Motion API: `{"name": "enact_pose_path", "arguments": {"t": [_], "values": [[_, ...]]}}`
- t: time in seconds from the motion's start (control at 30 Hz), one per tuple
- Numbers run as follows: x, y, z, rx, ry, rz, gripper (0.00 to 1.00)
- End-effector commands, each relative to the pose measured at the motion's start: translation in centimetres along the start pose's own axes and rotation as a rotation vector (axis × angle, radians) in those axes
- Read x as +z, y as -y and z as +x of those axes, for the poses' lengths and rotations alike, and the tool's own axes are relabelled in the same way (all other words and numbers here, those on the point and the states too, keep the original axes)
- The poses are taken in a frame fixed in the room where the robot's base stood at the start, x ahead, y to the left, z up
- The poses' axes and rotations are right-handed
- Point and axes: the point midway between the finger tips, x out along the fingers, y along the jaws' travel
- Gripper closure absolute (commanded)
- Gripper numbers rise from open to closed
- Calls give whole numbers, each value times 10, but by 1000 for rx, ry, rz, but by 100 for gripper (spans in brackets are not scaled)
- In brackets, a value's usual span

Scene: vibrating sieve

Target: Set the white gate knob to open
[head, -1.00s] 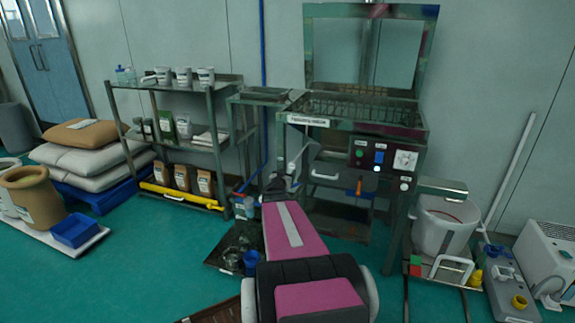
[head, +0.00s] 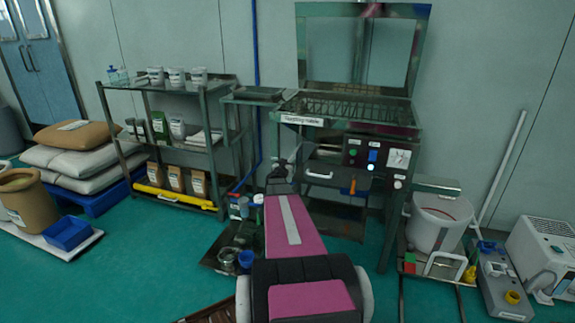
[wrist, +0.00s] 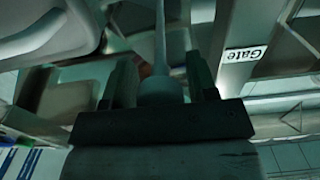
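A whitish round knob with a thin tapering stem (wrist: 160,92) shows between my fingers in the wrist view. A steel bar beside it carries a "Gate" label (wrist: 245,54). My gripper (wrist: 161,85) has its two dark fingers apart, one on each side of the knob; a narrow gap seems to show at the right finger, and contact at the left is unclear. In the head view my gripper (head: 281,165) is small and dark, at the front left of the sieve machine (head: 350,112). The gate knob cannot be made out there.
The machine's control panel (head: 378,156) with a white dial is right of my gripper. A steel shelf (head: 170,88) with cups and bags stands left. A white bucket (head: 436,222) stands right. A dark tray (head: 215,262) lies on the floor by my arm.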

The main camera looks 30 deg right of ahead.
Motion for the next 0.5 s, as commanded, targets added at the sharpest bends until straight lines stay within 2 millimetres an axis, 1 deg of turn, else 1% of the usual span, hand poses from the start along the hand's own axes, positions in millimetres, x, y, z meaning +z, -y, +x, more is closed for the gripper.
{"name": "enact_pose_path", "arguments": {"t": [0.03,0.07,0.1,0.13,0.17,0.27,0.33,0.43,0.5], "values": [[0,0,0,0,0,0,65],[0,0,0,0,0,0,74],[0,0,0,0,0,0,88],[0,0,0,0,0,0,97],[0,0,0,0,0,0,100],[0,0,-2,0,0,0,100],[0,0,-9,0,0,0,100],[-1,0,-27,-1,0,0,100],[-1,-1,-43,-2,1,-1,100]]}}
